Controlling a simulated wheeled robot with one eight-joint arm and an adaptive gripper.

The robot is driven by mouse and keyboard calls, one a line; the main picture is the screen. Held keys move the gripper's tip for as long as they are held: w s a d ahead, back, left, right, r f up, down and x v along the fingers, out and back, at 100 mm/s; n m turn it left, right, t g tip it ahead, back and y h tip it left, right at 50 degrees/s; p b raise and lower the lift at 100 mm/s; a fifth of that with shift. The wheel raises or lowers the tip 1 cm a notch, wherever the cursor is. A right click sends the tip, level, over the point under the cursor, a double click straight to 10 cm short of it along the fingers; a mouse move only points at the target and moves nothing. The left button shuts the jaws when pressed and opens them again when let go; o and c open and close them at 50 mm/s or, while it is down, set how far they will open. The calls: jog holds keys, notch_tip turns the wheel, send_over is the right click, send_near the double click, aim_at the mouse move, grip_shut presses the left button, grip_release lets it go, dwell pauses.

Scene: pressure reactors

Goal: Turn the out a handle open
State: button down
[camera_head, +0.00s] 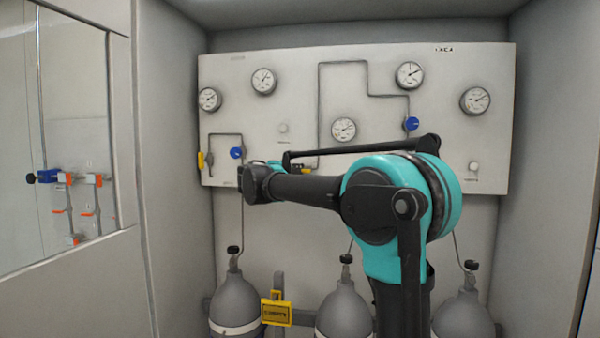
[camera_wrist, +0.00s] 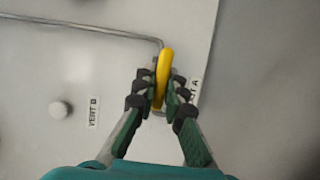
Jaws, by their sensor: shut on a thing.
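A yellow handle (camera_wrist: 164,72) stands at the end of a thin metal pipe on the light panel in the wrist view. My gripper (camera_wrist: 160,90) is shut on it, with the dark finger pads on both sides of the handle. A label ending in "T A" (camera_wrist: 195,89) lies just right of the fingers, partly hidden. In the head view my gripper (camera_head: 297,168) is at the lower middle of the panel, and only a little of the yellow handle (camera_head: 307,171) shows there.
A white knob (camera_wrist: 60,110) beside a "VENT B" label is left of the gripper. The panel (camera_head: 230,110) carries gauges, blue knobs and another yellow handle (camera_head: 201,161) at its left edge.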

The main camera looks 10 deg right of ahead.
dwell(0.4)
jog(key=c, duration=1.6)
grip_release()
jog(key=v, duration=1.2)
jog(key=shift+a+f, duration=0.1)
jog(key=shift+f, duration=0.1)
